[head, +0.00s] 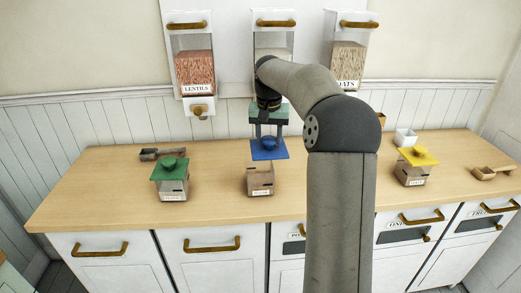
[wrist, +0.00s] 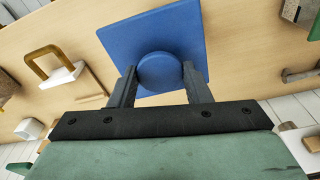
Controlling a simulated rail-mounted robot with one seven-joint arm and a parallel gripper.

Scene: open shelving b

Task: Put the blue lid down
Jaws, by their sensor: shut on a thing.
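The blue lid (head: 267,152) is a flat square with a round knob. My gripper (head: 269,142) is shut on its knob and holds it above the counter, above and slightly behind an open wooden box (head: 260,180). In the wrist view the blue lid (wrist: 158,38) fills the upper middle, with its knob between the fingers of my gripper (wrist: 160,80). The open box has a label on its front and no lid on it; the wrist view does not clearly show it.
A box with a green lid (head: 170,165) stands to the left, with a dark scoop (head: 162,154) behind it. A box with a yellow lid (head: 418,156) and a wooden scoop (head: 490,172) are at the right. Dispensers of lentils (head: 196,72) and oats (head: 347,66) hang behind.

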